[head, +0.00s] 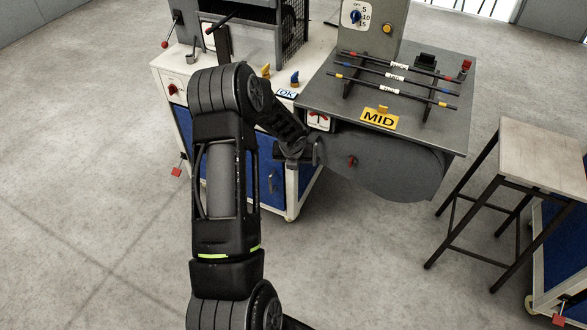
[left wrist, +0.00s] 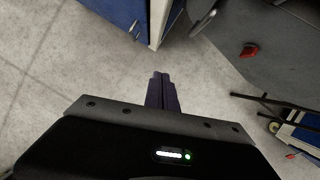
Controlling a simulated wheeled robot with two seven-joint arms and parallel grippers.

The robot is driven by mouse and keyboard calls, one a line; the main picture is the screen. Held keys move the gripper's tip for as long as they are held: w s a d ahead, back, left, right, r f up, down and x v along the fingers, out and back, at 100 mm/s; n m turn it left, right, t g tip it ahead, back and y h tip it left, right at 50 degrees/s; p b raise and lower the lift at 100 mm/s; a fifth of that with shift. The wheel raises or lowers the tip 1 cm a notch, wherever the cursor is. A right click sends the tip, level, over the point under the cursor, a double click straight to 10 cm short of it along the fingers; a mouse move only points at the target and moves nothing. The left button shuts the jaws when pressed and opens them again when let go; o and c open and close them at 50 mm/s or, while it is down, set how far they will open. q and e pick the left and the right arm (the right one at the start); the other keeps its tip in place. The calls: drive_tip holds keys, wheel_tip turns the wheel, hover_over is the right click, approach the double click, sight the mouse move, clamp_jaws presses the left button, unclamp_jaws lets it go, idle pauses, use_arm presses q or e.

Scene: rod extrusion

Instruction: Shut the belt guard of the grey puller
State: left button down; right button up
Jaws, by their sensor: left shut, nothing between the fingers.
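The grey puller (head: 452,75) has a flat grey top and stands against the right side of the white bench. A dark grey panel with a rounded lower edge, which looks like its belt guard (head: 395,170), hangs at the front below the top. A red knob (head: 352,161) sits on the panel; the knob also shows in the left wrist view (left wrist: 249,50). I cannot tell how far the guard stands open. My left gripper (head: 316,151) is shut and empty, near the panel's left end; its fingers also show in the left wrist view (left wrist: 161,82). My right gripper is out of view.
Several striped rods (head: 390,85) lie on a rack on the grey top, behind a yellow MID sign (head: 380,118). The white bench (head: 290,202) with blue doors is at left. A wooden stool (head: 545,150) stands at right. The floor in front is clear.

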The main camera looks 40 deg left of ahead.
use_arm(q)
drive_tip(key=v, duration=0.5)
drive_tip(key=shift+s+a+r, duration=0.25)
drive_tip(key=shift+s+a, duration=0.05)
drive_tip(key=shift+s, duration=0.1)
drive_tip(key=s+d+f+n+h, duration=0.1)
drive_tip(key=d+f+n+h, duration=0.15)
drive_tip(key=d+n, duration=0.55)
drive_tip(key=s+d+f+n+t+h, duration=0.1)
drive_tip(key=d+f+n, duration=0.3)
drive_tip(key=d+n, duration=0.45)
drive_tip(key=s+d+f+n+h, duration=0.1)
drive_tip(key=d+f+n+h, duration=0.15)
drive_tip(key=d+n, duration=0.6)
drive_tip(key=s+d+f+n+g, duration=0.2)
drive_tip(key=s+d, duration=0.7)
drive_tip(key=s+d+f+n+g+h, duration=0.1)
drive_tip(key=s+d+f+n, duration=0.1)
drive_tip(key=s+d, duration=0.7)
drive_tip(key=shift+d+f+n+g, duration=0.4)
drive_tip(key=shift+d+f, duration=0.35)
